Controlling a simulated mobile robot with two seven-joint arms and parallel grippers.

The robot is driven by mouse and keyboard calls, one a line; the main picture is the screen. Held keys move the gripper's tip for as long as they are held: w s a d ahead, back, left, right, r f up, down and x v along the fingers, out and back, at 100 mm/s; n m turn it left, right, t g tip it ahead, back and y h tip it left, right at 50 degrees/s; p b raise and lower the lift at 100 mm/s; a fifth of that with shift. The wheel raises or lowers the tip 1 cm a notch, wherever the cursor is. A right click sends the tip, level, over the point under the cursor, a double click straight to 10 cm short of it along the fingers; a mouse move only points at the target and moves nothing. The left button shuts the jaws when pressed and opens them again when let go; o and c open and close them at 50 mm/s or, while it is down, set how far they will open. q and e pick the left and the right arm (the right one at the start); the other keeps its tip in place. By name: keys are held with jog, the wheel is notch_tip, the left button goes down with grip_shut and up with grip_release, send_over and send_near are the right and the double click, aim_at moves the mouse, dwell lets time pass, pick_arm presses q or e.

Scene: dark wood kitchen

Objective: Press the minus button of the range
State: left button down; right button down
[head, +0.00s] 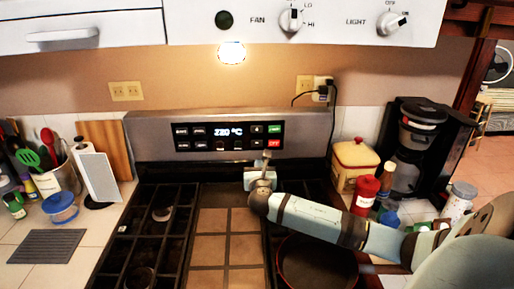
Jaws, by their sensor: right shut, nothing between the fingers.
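The range has a steel back panel (309,132) with a black control panel (229,149). Its lit display (229,132) shows a temperature in °C, with small buttons on both sides. To the right are two dark buttons, one above the other, beside a green button (274,129) and a red button (274,143). The minus sign is too small to read; the lower dark button (257,143) may be it. My right gripper (266,156) is shut and empty, pointing up just below this button. Whether it touches the panel is unclear. My left gripper is out of view.
The cooktop has black grates (150,225) and a tiled middle (213,240); a round pan (315,262) sits at right under my arm. A yellow canister (354,160) and coffee maker (412,140) stand right. The hood (340,22) overhangs above.

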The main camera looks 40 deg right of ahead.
aim_at(257, 144)
jog(key=p+x, duration=0.1)
jog(key=x, duration=1.1)
jog(key=shift+w+d, duration=0.1)
